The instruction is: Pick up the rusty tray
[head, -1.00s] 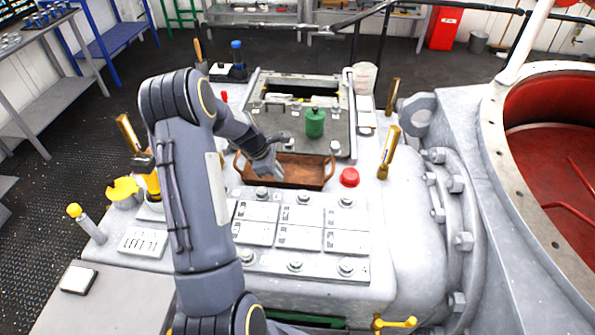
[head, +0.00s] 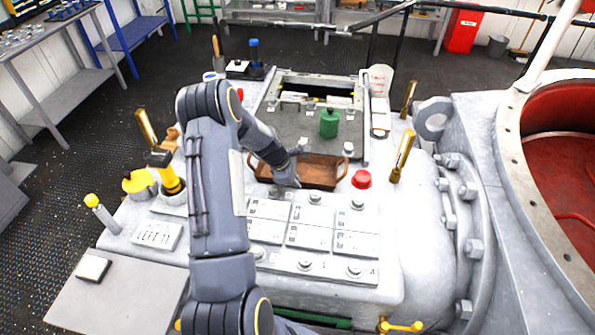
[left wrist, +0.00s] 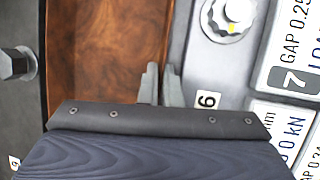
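The rusty tray (head: 322,172) is a shallow brown box with loop handles, lying on the light grey machine top below the hatch. In the left wrist view its brown inside (left wrist: 100,50) fills the left of the picture. My left gripper (head: 289,180) is at the tray's near long side. In the left wrist view its two fingers (left wrist: 161,85) are close together, one on each side of the tray's near wall, and look shut on it. The tray still appears to rest on the surface. My arm hides part of its left end. My right gripper is not in view.
A green knob (head: 329,123) stands on the hatch plate behind the tray. A red button (head: 361,179) is just right of it. Brass handles (head: 402,155) rise farther right. White labelled plates (head: 308,237) with bolts lie in front. A yellow-and-black tool (head: 168,178) stands at left.

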